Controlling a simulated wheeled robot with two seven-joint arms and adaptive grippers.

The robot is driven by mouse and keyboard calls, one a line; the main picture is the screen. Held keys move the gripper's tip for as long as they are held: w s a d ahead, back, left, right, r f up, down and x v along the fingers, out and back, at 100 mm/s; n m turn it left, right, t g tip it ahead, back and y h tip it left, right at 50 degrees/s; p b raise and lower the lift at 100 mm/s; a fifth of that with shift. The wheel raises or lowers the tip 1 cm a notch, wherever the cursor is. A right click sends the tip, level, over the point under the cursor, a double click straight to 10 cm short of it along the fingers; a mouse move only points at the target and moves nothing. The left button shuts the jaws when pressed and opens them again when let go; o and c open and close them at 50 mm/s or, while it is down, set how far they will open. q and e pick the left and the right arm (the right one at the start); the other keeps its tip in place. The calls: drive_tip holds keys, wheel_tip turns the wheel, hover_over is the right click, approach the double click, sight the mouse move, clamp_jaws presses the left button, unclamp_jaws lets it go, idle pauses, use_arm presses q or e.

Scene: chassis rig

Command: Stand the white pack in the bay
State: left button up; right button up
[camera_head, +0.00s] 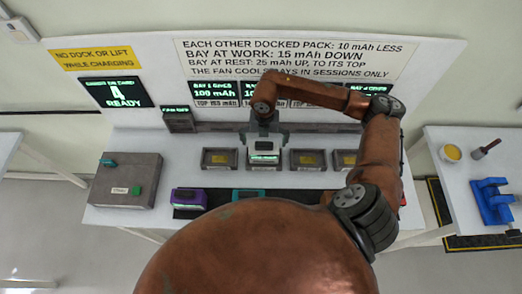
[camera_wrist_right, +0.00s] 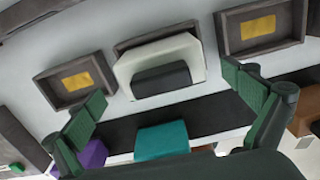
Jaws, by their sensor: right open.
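The white pack (camera_head: 265,155) stands at the second bay from the left on the bench. In the right wrist view the white pack (camera_wrist_right: 165,65) has a dark grip on its near face and covers most of that bay (camera_wrist_right: 150,38); how deep it sits I cannot tell. My right gripper (camera_head: 265,132) is just above the pack in the head view. In the right wrist view my right gripper (camera_wrist_right: 172,105) is open, its fingers wide apart and apparently clear of the pack. My left gripper is not in view.
Empty bays stand left (camera_head: 220,158) and right (camera_head: 307,159) of the white pack. A purple pack (camera_head: 188,198) and a teal pack (camera_wrist_right: 162,142) lie on the dark front strip. A grey box (camera_head: 125,180) stands at the bench's left. My right arm hides the bench's right part.

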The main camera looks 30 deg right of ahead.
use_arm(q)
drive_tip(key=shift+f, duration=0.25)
use_arm(e)
drive_tip(key=shift+r, duration=1.9)
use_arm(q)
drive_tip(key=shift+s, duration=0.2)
use_arm(e)
drive_tip(key=shift+s, duration=0.1)
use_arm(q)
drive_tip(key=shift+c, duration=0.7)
